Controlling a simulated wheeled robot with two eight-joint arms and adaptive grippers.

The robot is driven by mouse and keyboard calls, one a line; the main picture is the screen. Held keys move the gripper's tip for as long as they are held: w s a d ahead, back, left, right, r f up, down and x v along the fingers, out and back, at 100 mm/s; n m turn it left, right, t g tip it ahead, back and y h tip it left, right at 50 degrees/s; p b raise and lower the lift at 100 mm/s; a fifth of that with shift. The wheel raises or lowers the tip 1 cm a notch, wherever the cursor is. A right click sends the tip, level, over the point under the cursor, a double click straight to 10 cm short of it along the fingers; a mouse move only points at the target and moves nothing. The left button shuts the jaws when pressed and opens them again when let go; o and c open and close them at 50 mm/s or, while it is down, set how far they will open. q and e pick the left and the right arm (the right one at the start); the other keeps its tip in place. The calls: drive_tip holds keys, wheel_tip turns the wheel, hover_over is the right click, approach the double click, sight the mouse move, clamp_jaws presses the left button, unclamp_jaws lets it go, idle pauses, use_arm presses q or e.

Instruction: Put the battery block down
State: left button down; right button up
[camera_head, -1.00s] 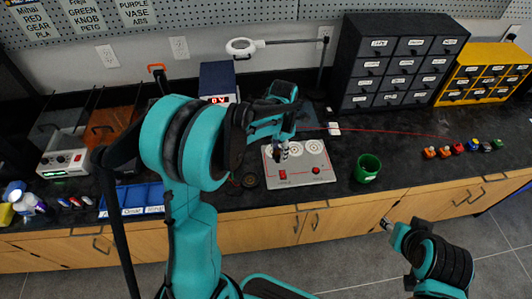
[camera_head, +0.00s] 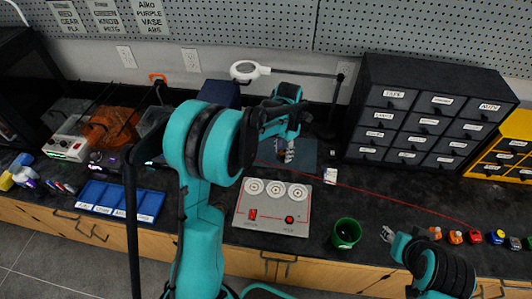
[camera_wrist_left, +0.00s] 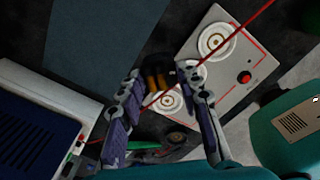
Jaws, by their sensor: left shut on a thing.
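My left gripper (camera_head: 286,152) is behind the white panel in the head view, over a dark mat (camera_head: 306,158). In the left wrist view my left gripper (camera_wrist_left: 162,76) is shut on the battery block (camera_wrist_left: 157,78), a small dark piece with orange-brown bands between the fingertips. The block is mostly hidden in the head view. I cannot tell whether it touches the surface. My right gripper (camera_head: 388,234) is low at the right, near the counter's front edge, and its fingers are too small to read.
The white panel (camera_head: 245,225) has three round dials and red controls. A green cup (camera_head: 346,233) stands to its right. Dark drawers (camera_head: 424,115) stand behind. A blue tray (camera_head: 95,192) lies left. A red line (camera_head: 400,198) crosses the counter. A magnifier lamp (camera_head: 245,71) stands behind.

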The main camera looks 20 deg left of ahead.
use_arm(q)
drive_tip(key=w+a+f+b, duration=0.1)
drive_tip(key=a+f, duration=0.1)
drive_tip(key=a, duration=0.1)
drive_tip(key=w+a+f+b, duration=0.1)
drive_tip(key=w+a+f, duration=0.1)
drive_tip(key=a, duration=0.2)
drive_tip(key=w+a+f+b, duration=0.1)
drive_tip(key=a+f, duration=0.2)
drive_tip(key=shift+w+a, duration=0.2)
drive_tip(key=shift+w, duration=0.1)
wheel_tip(320, 180, down, 3)
drive_tip(key=shift+f+b, duration=0.2)
drive_tip(key=shift+b, duration=0.6)
drive_tip(key=shift+f, duration=0.2)
drive_tip(key=shift+f, duration=0.15)
drive_tip(key=c, duration=1)
unclamp_jaws()
drive_tip(key=shift+c, duration=0.2)
